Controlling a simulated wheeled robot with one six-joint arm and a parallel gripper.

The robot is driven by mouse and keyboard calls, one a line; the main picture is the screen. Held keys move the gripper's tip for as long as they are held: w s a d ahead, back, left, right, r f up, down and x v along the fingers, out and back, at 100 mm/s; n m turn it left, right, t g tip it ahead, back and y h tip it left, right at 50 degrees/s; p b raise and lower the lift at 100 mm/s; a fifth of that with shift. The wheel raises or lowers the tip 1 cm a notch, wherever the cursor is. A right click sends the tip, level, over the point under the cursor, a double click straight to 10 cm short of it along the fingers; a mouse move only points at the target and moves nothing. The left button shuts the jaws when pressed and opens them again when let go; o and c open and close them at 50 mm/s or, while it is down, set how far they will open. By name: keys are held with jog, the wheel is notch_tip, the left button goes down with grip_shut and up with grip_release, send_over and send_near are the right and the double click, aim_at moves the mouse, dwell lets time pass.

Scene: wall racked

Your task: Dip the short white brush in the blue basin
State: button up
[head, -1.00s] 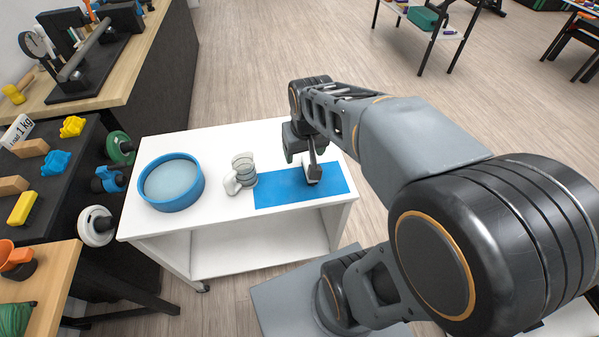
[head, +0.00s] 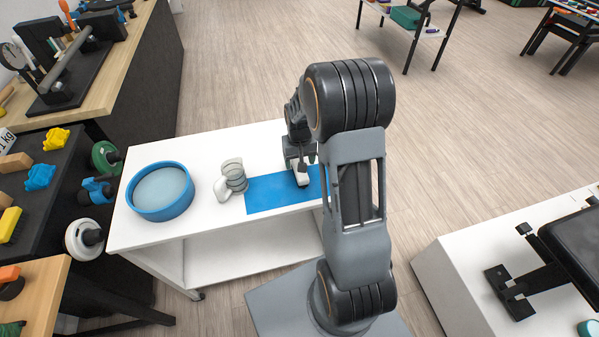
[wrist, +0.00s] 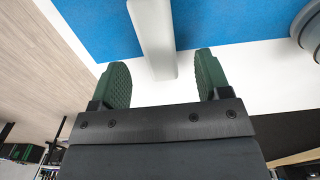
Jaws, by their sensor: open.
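The short white brush (head: 301,174) is on the blue mat (head: 264,194), partly hidden by my gripper in the head view. In the wrist view its white bar (wrist: 151,35) runs from the top edge to between the fingertips, over the mat and the white tabletop. My gripper (wrist: 160,64) is open, with one green-padded finger on each side of the brush's end and gaps to both. In the head view my gripper (head: 301,154) is at the brush's far end. The round blue basin (head: 160,212) holds pale liquid and stands at the cart's left.
The white cart top (head: 180,236) is otherwise clear. Dark shelving (head: 62,178) with weights and blocks is close on the left. Another white unit (head: 445,285) stands at right.

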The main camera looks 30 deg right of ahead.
jog(key=shift+f+p, duration=0.4)
jog(key=shift+f, duration=2.7)
jog(key=c, duration=1)
